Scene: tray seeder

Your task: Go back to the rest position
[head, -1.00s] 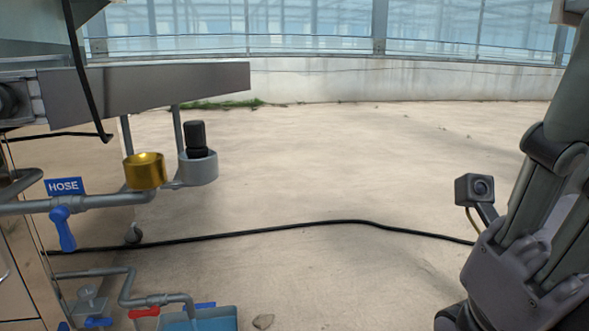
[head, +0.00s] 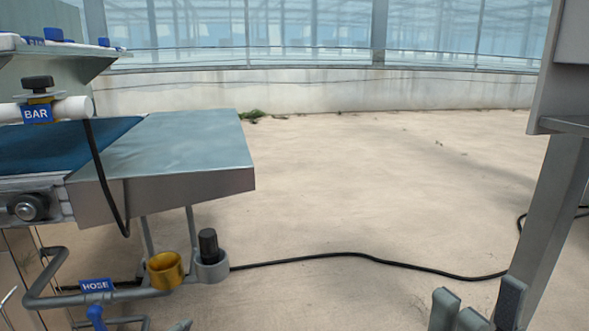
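My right gripper (head: 478,305) shows at the bottom right of the head view, with only its dark grey fingertips in the picture. The fingertips point up and stand apart with nothing visible between them. Its palm is cut off by the lower edge. It is over the floor, to the right of the tray seeder (head: 165,200) and clear of it.
A black cable (head: 390,263) crosses the floor. A grey post (head: 550,220) stands right. The middle floor is free.

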